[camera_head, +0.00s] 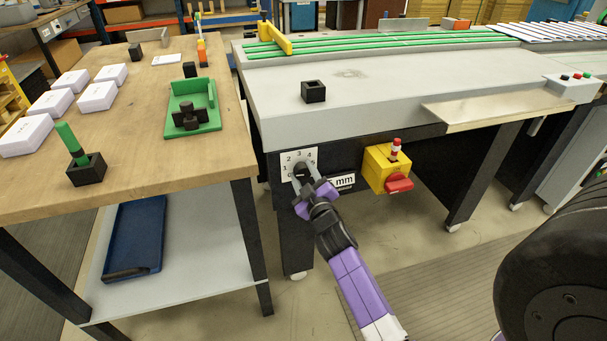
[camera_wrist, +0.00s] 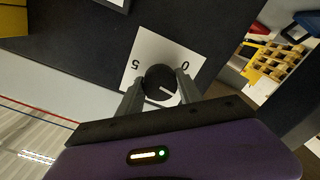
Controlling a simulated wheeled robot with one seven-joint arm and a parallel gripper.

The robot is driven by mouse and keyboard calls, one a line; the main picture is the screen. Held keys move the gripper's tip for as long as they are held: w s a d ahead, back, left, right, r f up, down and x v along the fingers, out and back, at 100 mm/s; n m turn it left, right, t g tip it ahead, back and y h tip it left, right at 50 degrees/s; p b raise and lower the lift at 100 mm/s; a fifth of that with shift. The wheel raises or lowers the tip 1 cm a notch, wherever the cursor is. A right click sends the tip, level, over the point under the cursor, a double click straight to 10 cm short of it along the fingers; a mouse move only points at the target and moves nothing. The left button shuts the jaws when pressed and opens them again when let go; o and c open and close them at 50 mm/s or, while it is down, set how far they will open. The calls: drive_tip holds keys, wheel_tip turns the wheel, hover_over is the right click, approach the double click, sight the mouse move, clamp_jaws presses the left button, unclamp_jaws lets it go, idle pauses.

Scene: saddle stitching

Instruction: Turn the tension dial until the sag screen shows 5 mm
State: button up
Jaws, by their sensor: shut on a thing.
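The tension dial (camera_wrist: 160,84) is a dark round knob with a white pointer line, set on a white numbered plate (camera_head: 290,156) on the front of the grey machine. My gripper (camera_head: 302,186) is shut on the dial, one finger on each side of it. In the wrist view my gripper (camera_wrist: 160,95) hides part of the plate; the numbers 5 and 0 show. The sag screen (camera_head: 343,181) is a white label-like display right of the dial. "mm" is readable on it, but my gripper partly covers the figure before it, so I cannot read that surely.
A wooden table (camera_head: 150,160) with white boxes and a green fixture (camera_head: 194,106) stands at the left. A black block (camera_head: 314,92) stands on the machine top.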

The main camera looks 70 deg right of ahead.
drive_tip(key=shift+n, duration=0.6)
drive_tip(key=o, duration=1.4)
drive_tip(key=shift+c, duration=0.2)
drive_tip(key=b+v, duration=0.1)
drive_tip(key=v, duration=0.7)
drive_tip(key=shift+b, duration=0.35)
